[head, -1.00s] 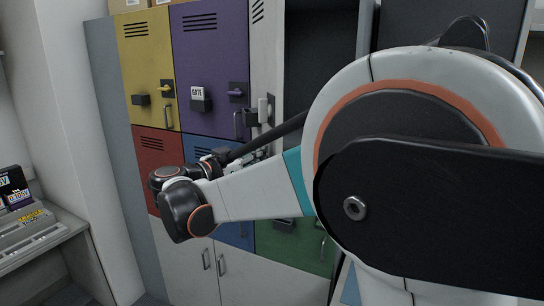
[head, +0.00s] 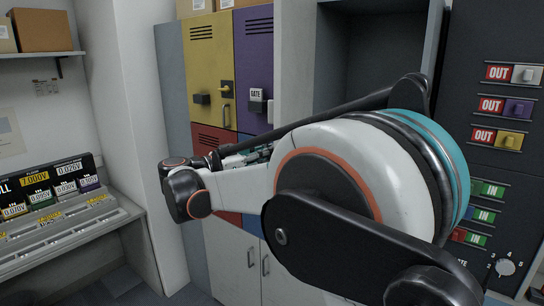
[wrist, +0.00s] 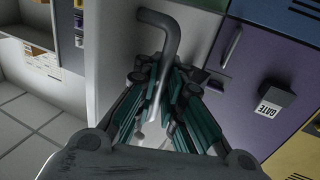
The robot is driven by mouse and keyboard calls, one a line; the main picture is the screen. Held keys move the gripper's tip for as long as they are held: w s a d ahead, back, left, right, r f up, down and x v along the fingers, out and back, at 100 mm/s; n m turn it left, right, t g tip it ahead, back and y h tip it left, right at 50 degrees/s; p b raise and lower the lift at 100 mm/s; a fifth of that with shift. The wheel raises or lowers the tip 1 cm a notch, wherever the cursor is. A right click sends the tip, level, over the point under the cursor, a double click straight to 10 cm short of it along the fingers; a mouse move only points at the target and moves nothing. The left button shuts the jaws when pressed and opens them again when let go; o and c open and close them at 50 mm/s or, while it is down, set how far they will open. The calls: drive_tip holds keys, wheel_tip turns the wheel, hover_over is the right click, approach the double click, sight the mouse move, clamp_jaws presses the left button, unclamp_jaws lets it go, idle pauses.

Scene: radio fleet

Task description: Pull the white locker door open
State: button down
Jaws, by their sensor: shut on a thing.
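The white locker door (head: 295,60) stands swung open beside the purple door, and the dark inside of its locker (head: 370,65) shows to its right. In the wrist view the white door (wrist: 115,45) fills the middle, with a bent grey metal handle (wrist: 166,45). My gripper (wrist: 160,88) has its teal fingers closed around the handle's lower part. In the head view my gripper (head: 255,154) is partly hidden behind my own arm, which also covers the lower part of the door. The grip itself shows only in the wrist view.
Yellow (head: 212,75) and purple (head: 254,65) lockers stand left of the open door, both shut. The purple one carries a GATE tag (wrist: 274,100). A panel with OUT and IN labels (head: 507,105) is at right. A sloped console (head: 60,225) stands at left. Tiled floor (wrist: 35,125) looks clear.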

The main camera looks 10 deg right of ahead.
drive_tip(key=shift+a+f, duration=0.1)
drive_tip(key=c, duration=2.1)
unclamp_jaws()
drive_tip(key=shift+o, duration=0.5)
drive_tip(key=shift+s+a, duration=0.25)
drive_tip(key=shift+w+d, duration=0.15)
drive_tip(key=shift+d, duration=0.05)
drive_tip(key=v, duration=1.2)
